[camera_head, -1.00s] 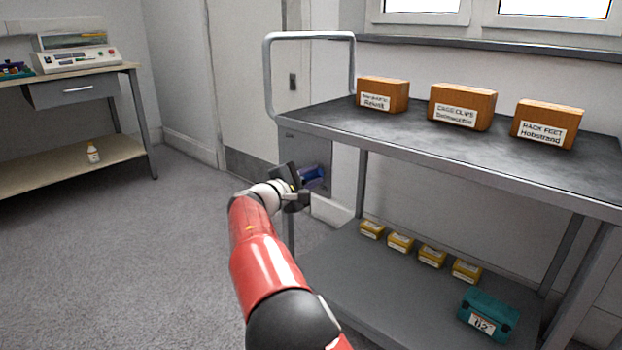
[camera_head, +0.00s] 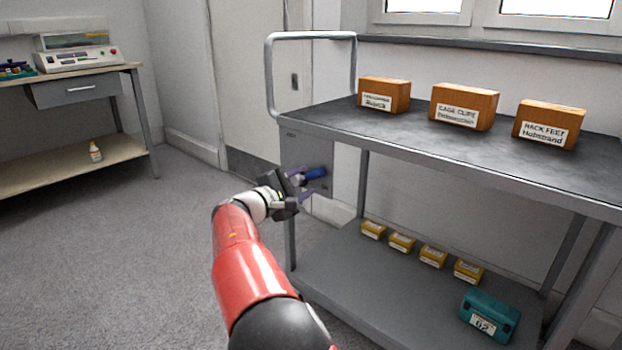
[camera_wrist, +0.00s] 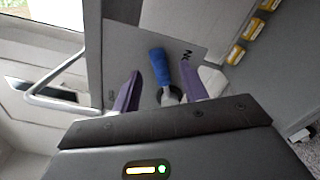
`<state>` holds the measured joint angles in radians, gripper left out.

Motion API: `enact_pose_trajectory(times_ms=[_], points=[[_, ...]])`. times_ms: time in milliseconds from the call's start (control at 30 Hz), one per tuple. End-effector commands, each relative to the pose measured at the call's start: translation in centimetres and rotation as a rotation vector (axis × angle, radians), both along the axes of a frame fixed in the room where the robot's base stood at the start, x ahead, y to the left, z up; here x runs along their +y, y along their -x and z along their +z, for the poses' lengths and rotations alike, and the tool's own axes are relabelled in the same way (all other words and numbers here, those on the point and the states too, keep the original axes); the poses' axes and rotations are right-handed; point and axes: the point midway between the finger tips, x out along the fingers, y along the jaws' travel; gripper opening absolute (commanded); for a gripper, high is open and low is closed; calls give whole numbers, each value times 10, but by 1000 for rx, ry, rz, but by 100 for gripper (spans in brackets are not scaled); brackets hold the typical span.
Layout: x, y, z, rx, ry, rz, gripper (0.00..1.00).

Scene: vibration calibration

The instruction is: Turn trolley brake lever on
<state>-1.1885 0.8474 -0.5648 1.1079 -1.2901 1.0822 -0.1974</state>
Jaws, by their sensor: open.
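The trolley (camera_head: 430,155) is grey, with a tubular handle at its left end. On a grey plate (camera_head: 300,150) under its top shelf sits the brake lever (camera_head: 315,174), with a blue grip. In the wrist view the lever (camera_wrist: 159,68) has a blue grip on a short metal shaft, and its dark pivot lies low between the fingers. My gripper (camera_head: 300,186) is open at the plate, with purple fingers. In the wrist view the fingers of my gripper (camera_wrist: 160,90) stand either side of the lever, with gaps showing. Whether either finger touches it, I cannot tell.
Several orange-brown boxes (camera_head: 464,106) stand on the trolley's top shelf. The lower shelf holds small yellow boxes (camera_head: 433,257) and a teal case (camera_head: 489,314). A workbench (camera_head: 75,90) with an instrument stands at the left. The floor between is clear.

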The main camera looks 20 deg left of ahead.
Motion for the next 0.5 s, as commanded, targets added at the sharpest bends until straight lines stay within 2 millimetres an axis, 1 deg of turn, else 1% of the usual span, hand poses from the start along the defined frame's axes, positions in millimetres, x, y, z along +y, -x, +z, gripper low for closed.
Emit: enact_pose_trajectory(times_ms=[33, 100, 200, 333, 500], points=[[4, 9, 0, 2, 0, 3, 44], [8, 18, 1, 0, -1, 1, 44], [11, 28, 0, 1, -1, 0, 44], [13, 34, 0, 0, 0, -1, 44], [13, 34, -1, 0, 0, -1, 44]])
